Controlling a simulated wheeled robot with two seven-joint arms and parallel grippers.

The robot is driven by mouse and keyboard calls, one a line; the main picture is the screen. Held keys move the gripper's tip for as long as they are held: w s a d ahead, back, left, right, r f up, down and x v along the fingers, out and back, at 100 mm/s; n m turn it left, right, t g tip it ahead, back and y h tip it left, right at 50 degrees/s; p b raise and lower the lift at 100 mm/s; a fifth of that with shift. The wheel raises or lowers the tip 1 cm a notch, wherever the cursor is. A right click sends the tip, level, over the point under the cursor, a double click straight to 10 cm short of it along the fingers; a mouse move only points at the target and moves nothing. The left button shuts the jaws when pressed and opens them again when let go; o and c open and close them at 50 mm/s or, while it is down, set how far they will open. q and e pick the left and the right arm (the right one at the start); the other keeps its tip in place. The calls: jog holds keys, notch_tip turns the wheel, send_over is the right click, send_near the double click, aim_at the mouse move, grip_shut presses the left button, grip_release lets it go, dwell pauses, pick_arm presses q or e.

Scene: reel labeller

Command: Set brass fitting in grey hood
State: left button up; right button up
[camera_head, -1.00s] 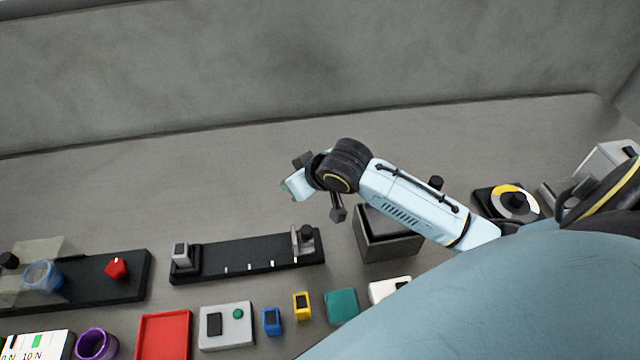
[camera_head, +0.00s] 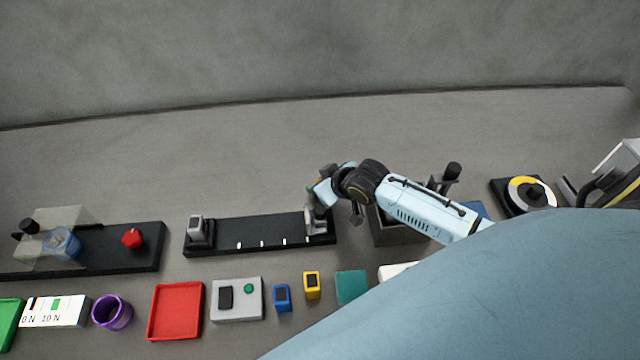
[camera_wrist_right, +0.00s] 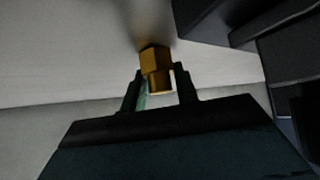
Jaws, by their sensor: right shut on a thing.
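The brass fitting (camera_wrist_right: 155,60) is a small golden block between the two fingertips of my right gripper (camera_wrist_right: 160,92) in the wrist view. The gripper is shut on it. In the head view my right gripper (camera_head: 317,197) is at the right end of a black rail, close to the grey upright piece there (camera_head: 318,222), partly covering it. Whether they touch I cannot tell. I cannot tell for certain which thing is the grey hood. An open grey box (camera_head: 392,232) stands partly hidden under my right forearm. My left gripper is not in view.
The black rail (camera_head: 262,232) carries a grey block (camera_head: 198,229) at its left end. In front lie a red tray (camera_head: 176,311), a grey button box (camera_head: 237,300) and small blue and yellow blocks. A dial (camera_head: 528,194) stands right. The bench behind is clear.

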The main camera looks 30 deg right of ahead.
jog(key=o, duration=1.1)
jog(key=shift+f, duration=0.1)
